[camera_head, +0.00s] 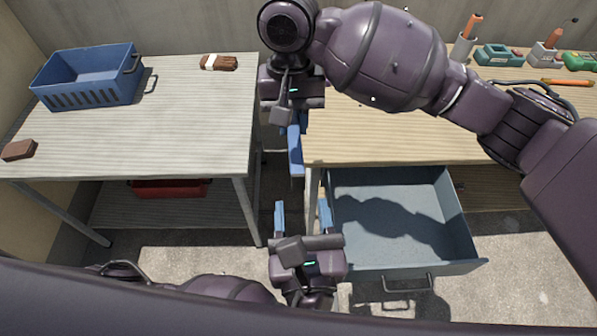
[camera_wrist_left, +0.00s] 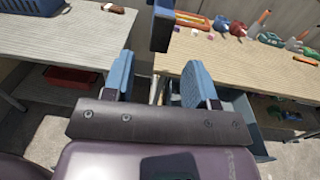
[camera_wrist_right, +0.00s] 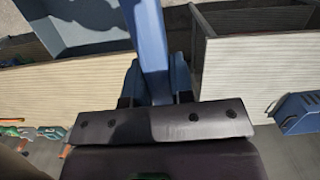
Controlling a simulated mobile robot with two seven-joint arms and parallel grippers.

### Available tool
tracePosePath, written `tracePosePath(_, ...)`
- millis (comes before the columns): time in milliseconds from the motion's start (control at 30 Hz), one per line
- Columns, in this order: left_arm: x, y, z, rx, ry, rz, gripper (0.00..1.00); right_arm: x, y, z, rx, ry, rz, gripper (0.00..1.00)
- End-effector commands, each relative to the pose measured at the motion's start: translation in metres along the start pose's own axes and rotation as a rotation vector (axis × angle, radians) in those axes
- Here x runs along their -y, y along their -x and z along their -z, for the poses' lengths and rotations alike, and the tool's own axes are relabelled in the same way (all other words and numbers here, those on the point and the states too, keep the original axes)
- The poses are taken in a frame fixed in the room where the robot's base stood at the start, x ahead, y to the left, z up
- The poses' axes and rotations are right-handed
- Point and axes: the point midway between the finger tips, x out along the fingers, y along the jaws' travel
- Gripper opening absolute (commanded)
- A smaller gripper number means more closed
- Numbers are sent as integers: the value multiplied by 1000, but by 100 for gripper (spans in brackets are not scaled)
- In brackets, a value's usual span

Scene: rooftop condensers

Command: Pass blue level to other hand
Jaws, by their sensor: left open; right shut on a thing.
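The blue level (camera_head: 295,157) is a long blue bar hanging below my right gripper (camera_head: 292,128) in the head view. In the right wrist view the level (camera_wrist_right: 150,42) runs up between the two blue fingers, which are shut on it. My left gripper (camera_head: 302,212) is below it in the head view, open and empty, with its fingers apart and pointing up toward the level. In the left wrist view the level's end (camera_wrist_left: 160,32) shows beyond the open fingers, apart from them. The level's upper part is hidden by my right gripper in the head view.
An open, empty grey-blue drawer (camera_head: 400,222) juts out right of my left gripper. A blue basket (camera_head: 60,95) and brown blocks sit on the left table (camera_head: 165,125). Tools and holders stand on the right bench (camera_head: 350,140). A gap separates the tables.

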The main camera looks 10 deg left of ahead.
Motion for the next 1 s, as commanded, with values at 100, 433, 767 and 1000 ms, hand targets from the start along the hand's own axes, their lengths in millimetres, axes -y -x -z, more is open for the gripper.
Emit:
tracePosePath(100,0,-21,0,4,-2,-1,52,0,0,0,0,0,0,0)
tracePosePath(433,0,-70,0,3,-1,-2,52,0,0,0,0,0,0,0)
tracePosePath(767,0,-91,0,1,-1,-2,52,0,0,-1,2,3,0,0)
tracePosePath(1000,-1,-92,0,2,-1,-5,52,1,-1,-2,5,6,-1,0)
